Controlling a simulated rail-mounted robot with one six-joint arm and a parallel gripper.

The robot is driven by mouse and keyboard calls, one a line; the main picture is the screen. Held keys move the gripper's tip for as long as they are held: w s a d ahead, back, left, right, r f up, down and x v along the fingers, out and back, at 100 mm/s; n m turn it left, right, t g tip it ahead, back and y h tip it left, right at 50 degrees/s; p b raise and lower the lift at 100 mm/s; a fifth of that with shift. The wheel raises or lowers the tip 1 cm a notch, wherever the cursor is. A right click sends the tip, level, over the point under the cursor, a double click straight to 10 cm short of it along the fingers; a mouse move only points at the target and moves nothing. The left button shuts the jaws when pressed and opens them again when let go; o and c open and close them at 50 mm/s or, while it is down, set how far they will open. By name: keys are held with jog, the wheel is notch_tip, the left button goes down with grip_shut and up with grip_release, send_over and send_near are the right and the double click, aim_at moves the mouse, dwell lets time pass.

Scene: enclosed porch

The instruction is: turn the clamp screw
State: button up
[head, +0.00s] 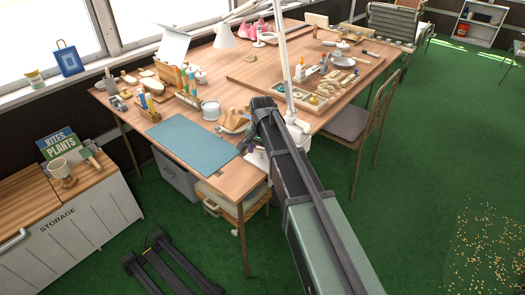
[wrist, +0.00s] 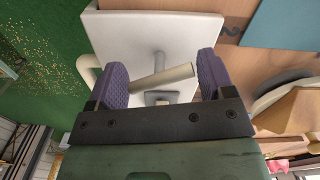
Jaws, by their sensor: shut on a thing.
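In the wrist view, my gripper (wrist: 161,75) has its two purple pads on either side of a pale metal bar (wrist: 163,81), the handle of the clamp screw. The bar lies slanted, its left end close to the left pad and its right end close to the right pad. A grey screw shaft (wrist: 159,62) shows behind it, with a small square foot below. A white clamp plate (wrist: 115,27) lies behind the screw, by the wooden table edge.
The wooden table (head: 230,180) carries a blue mat (head: 192,142) and many small items, including a wooden tray (head: 300,98). A chair (head: 355,125) stands at the right side. A drawer unit (head: 225,200) is under the front edge.

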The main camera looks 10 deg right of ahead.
jog(key=shift+w+a+m, duration=0.1)
jog(key=shift+w+m, duration=0.05)
jog(key=shift+m, duration=0.85)
jog(key=shift+r, duration=0.1)
dwell(1.1)
jog(key=o, duration=0.7)
jog(key=shift+a, duration=0.25)
jog(key=shift+c, duration=0.2)
jog(key=shift+d, duration=0.2)
jog(key=shift+r+p, duration=0.35)
jog(key=shift+p, duration=0.05)
notch_tip(320, 180, up, 10)
jog(key=p, duration=1)
